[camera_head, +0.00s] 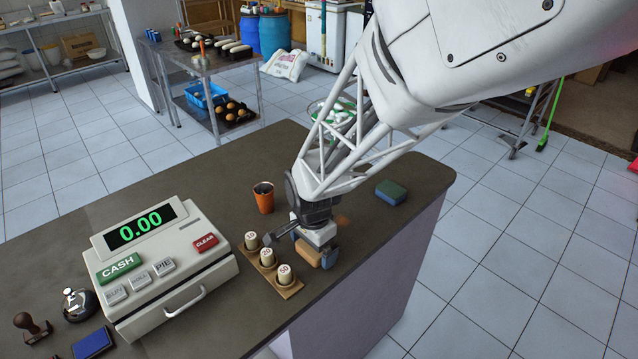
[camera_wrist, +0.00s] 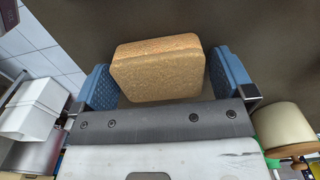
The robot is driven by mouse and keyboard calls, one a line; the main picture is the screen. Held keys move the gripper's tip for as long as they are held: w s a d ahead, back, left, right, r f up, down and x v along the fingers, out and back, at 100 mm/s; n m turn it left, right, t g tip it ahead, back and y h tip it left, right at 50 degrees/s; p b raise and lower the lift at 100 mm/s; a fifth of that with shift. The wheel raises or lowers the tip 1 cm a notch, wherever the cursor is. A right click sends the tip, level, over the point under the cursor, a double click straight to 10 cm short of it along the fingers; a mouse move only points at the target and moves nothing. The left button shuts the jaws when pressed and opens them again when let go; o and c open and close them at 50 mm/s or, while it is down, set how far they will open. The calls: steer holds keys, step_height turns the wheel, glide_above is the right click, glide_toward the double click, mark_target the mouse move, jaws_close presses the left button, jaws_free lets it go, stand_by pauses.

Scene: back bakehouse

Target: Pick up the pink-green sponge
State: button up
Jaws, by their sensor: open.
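No sponge with clear pink and green faces shows. A sponge with a green top and blue side (camera_head: 391,192) lies on the counter at the right, apart from my gripper. A tan-orange, rough-textured block (camera_head: 308,254) sits at my gripper (camera_head: 312,250). The jaws are open. The underside of the block is hidden, and I cannot tell whether it has another colour.
A wooden holder with several numbered pegs (camera_head: 267,271) stands just left of my gripper. An orange cup (camera_head: 263,198) and a cash register (camera_head: 160,255) are farther left.

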steer(key=shift+c, duration=0.5)
steer(key=c, duration=0.8)
steer(key=shift+r, duration=0.1)
steer(key=shift+r, duration=0.4)
step_height(320, 180, up, 3)
steer(key=shift+f, duration=0.1)
steer(key=s+d, duration=0.2)
steer(key=s, duration=0.3)
steer(key=s+d, duration=0.2)
steer(key=s, duration=0.2)
steer(key=s+d+r, duration=0.1)
steer(key=s+d, duration=0.1)
steer(key=s, duration=0.3)
steer(key=shift+s+d+r, duration=0.1)
steer(key=shift+s+d, duration=0.1)
steer(key=shift+s, duration=0.1)
